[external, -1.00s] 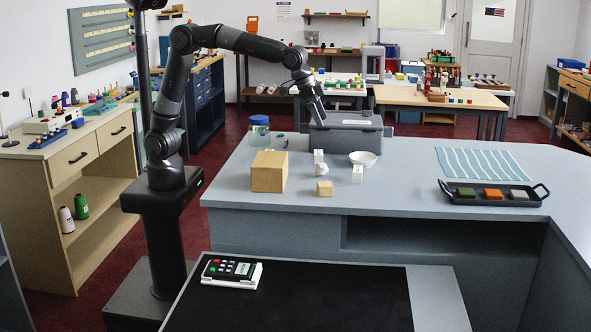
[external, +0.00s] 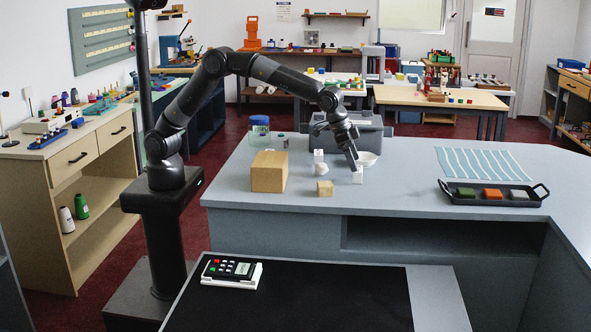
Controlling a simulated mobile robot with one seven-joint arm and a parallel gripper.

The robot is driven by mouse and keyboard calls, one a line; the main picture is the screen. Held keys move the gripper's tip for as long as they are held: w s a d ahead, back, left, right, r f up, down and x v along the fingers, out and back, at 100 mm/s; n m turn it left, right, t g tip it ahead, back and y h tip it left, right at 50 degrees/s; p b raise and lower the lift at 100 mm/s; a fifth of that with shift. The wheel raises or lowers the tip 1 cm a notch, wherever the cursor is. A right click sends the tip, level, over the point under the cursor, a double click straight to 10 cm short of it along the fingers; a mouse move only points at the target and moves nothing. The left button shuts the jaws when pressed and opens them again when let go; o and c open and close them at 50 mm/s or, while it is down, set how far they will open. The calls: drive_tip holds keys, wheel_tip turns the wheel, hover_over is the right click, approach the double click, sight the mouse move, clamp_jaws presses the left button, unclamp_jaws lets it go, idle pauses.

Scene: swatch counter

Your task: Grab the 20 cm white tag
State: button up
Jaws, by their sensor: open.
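Two small white tag-like blocks stand on the grey counter (external: 420,185): one nearer the front (external: 357,177), one farther back and left (external: 318,156). Any markings are too small to read, so I cannot tell which is the 20 cm tag. My gripper (external: 355,164) is open and points down just above the front white block. Its fingertips are close to the block's top; whether they touch it or straddle it I cannot tell.
A white bowl (external: 369,158) is right behind my gripper. A white faceted lump (external: 321,169), a small wooden block (external: 324,188) and a large wooden block (external: 269,172) stand to the left. A grey case (external: 370,135) is behind. A black tray (external: 470,198) with coloured pieces is at right.

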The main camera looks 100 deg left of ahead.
sight(358, 174)
drive_tip(key=x, duration=0.5)
drive_tip(key=shift+a, duration=0.35)
drive_tip(key=shift+c, duration=0.5)
drive_tip(key=c, duration=0.9)
drive_tip(key=shift+c, duration=0.2)
